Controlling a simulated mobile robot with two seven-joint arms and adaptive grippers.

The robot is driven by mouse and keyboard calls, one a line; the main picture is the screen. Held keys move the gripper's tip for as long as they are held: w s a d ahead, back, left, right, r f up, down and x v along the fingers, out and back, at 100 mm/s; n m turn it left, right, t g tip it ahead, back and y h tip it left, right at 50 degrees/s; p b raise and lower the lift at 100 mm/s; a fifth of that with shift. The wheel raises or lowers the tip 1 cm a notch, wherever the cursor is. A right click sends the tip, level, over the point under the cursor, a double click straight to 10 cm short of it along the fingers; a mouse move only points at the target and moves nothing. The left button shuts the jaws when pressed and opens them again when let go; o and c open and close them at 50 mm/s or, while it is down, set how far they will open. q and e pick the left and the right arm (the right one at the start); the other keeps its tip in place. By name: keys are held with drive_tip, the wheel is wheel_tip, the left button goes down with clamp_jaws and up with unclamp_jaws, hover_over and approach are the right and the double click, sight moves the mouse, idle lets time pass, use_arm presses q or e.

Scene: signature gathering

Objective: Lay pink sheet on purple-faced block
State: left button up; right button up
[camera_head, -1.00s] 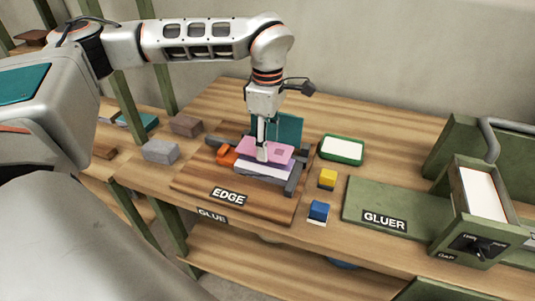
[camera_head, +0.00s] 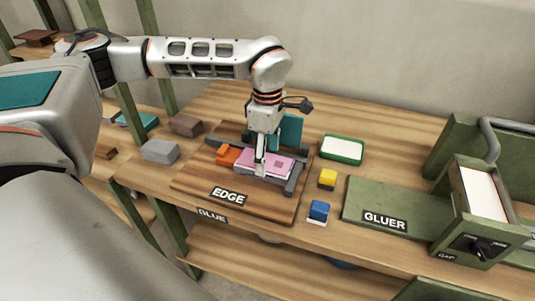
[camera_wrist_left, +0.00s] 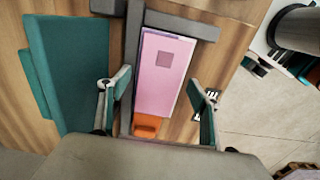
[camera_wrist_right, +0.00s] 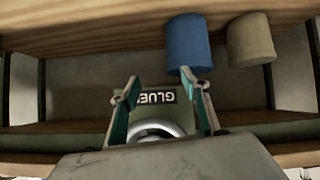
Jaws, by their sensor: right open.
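The pink sheet (camera_head: 280,165) lies on top of the block in the frame on the EDGE board, and its small darker square shows in the left wrist view (camera_wrist_left: 152,92). The purple-faced block is almost wholly covered; a thin purple and white rim (camera_head: 262,178) shows below the sheet. My left gripper (camera_head: 261,172) is right over the sheet, fingers pointing down. In the left wrist view its fingers (camera_wrist_left: 157,80) stand apart on either side of the sheet. My right gripper (camera_wrist_right: 160,82) is open, with a white curved thing and a GLUE-lettered label between its fingers.
Dark grey bars (camera_head: 294,175) and an orange clamp piece (camera_head: 228,154) edge the block. A teal panel (camera_head: 292,132) stands behind. A green tray (camera_head: 342,161), yellow block (camera_head: 327,178), blue block (camera_head: 319,210) and the GLUER station (camera_head: 400,190) are to the right.

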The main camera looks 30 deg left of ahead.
sight(268, 162)
use_arm(q)
wheel_tip(268, 162, up, 12)
drive_tip(key=shift+r, duration=0.15)
idle(0.5)
idle(0.5)
